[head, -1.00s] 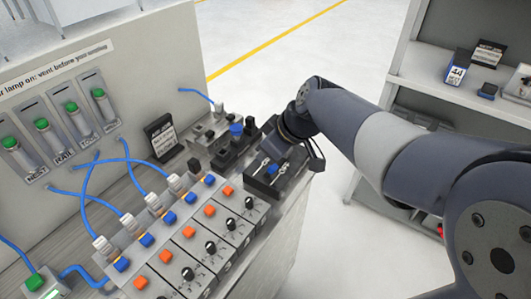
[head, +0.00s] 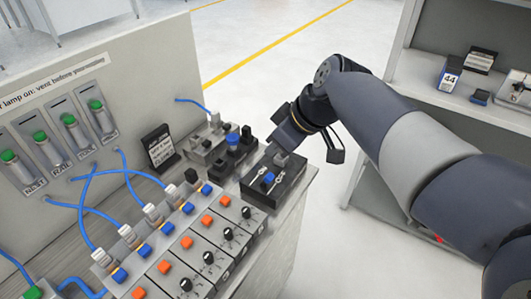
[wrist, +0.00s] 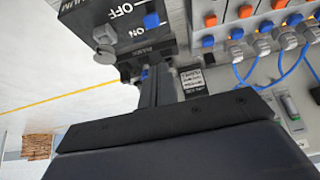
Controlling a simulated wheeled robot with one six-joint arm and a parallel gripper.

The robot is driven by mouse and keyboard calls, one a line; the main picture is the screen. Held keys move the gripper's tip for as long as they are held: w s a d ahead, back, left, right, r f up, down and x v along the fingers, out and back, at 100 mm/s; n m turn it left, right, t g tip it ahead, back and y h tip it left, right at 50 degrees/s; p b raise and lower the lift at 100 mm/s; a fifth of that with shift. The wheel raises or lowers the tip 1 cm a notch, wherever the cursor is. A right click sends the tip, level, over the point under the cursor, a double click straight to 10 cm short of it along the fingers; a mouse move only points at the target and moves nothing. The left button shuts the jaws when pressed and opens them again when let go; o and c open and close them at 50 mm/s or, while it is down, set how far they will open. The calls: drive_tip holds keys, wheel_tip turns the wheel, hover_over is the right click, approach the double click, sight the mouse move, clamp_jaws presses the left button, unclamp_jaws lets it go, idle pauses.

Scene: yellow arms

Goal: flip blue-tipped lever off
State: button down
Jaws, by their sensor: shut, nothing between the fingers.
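The black switch box (head: 258,197) sits at the right end of the bench and carries a blue-tipped lever (head: 268,178) and a grey-tipped lever (head: 281,158). In the wrist view the box shows OFF and ON labels, with the blue tip (wrist: 151,20) beside them and the grey tip (wrist: 103,36) to its left. I cannot tell for sure which label the blue-tipped lever leans to. My gripper (head: 278,146) is shut and empty, close to the far edge of the box. Its fingers (wrist: 158,72) show below the box in the wrist view, apart from the blue tip.
A dark block with a blue knob (head: 234,140) stands just left of the switch box. A black sign (head: 159,148), blue hoses and a row of orange and blue buttons (head: 206,219) fill the bench further left. A shelf (head: 450,95) stands at right, with open floor between.

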drive_tip(key=v, duration=0.4)
drive_tip(key=shift+s+d+r, duration=0.1)
drive_tip(key=shift+d+r, duration=0.05)
drive_tip(key=shift+r, duration=0.05)
drive_tip(key=shift+f, duration=0.15)
